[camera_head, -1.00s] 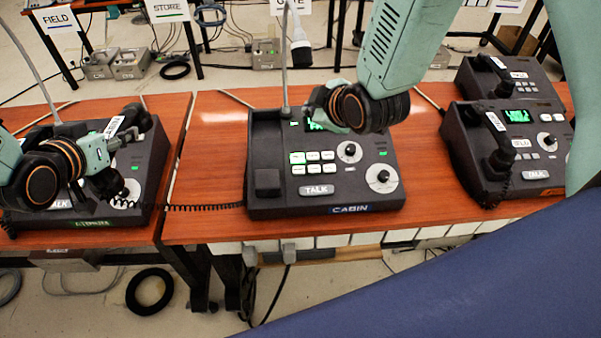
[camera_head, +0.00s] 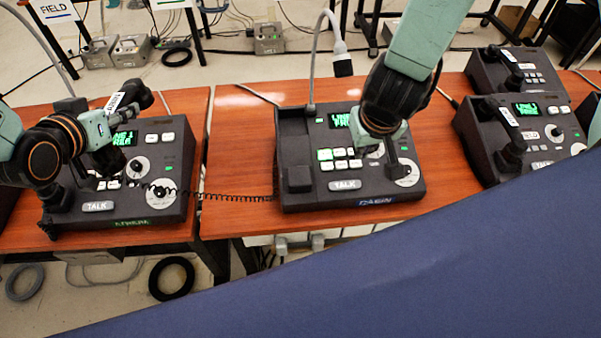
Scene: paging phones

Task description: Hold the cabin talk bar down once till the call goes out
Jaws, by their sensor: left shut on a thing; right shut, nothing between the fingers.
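The cabin station (camera_head: 300,155) is the dark desk phone in the middle, with a blue CABIN label (camera_head: 375,202) on its front edge. Its pale talk bar (camera_head: 345,185), marked TALK, is uncovered at the front. Its handset cradle at left is empty. My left gripper (camera_head: 106,150) is shut on a dark handset (camera_head: 134,95) with a white label, above the left station. A coiled cord (camera_head: 235,196) runs from there to the cabin station. My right gripper (camera_head: 392,160) is shut and empty over the cabin station's right part, behind and right of the talk bar; contact cannot be told.
The left station (camera_head: 160,205) has its own TALK bar. Two more stations with handsets stand at right, the nearer one (camera_head: 480,135) lower. A grey gooseneck microphone (camera_head: 342,65) rises behind the cabin station. Bare wood (camera_head: 235,150) lies left of it.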

